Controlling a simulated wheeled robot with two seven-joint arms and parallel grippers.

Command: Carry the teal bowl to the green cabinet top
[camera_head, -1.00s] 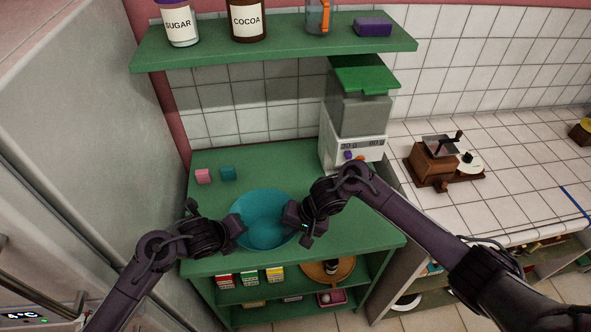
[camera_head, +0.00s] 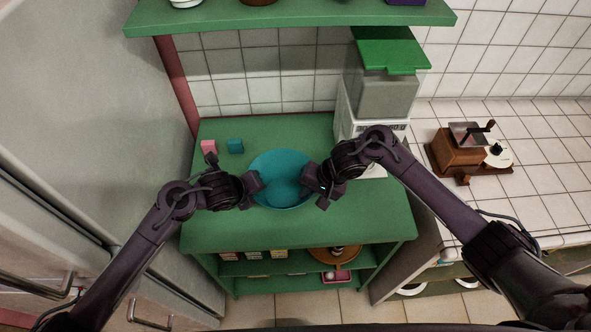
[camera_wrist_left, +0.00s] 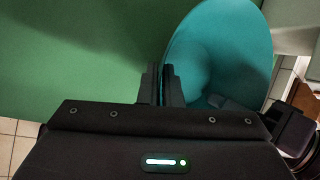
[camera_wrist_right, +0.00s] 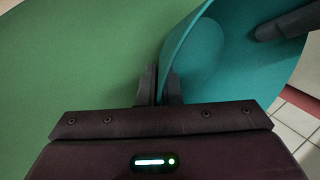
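The teal bowl (camera_head: 282,176) is upright over the green cabinet top (camera_head: 300,226), near its middle. I cannot tell whether its base touches the surface. My left gripper (camera_head: 254,184) is at the bowl's left rim; in the left wrist view its fingers (camera_wrist_left: 164,84) are shut with the rim of the bowl (camera_wrist_left: 215,55) between them. My right gripper (camera_head: 312,181) is at the right rim; in the right wrist view its fingers (camera_wrist_right: 160,86) are shut on the rim of the bowl (camera_wrist_right: 205,60).
A white machine with a green lid (camera_head: 392,56) stands at back right. A green shelf (camera_head: 290,17) hangs above. A wooden grinder (camera_head: 458,150) is on the tiled counter.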

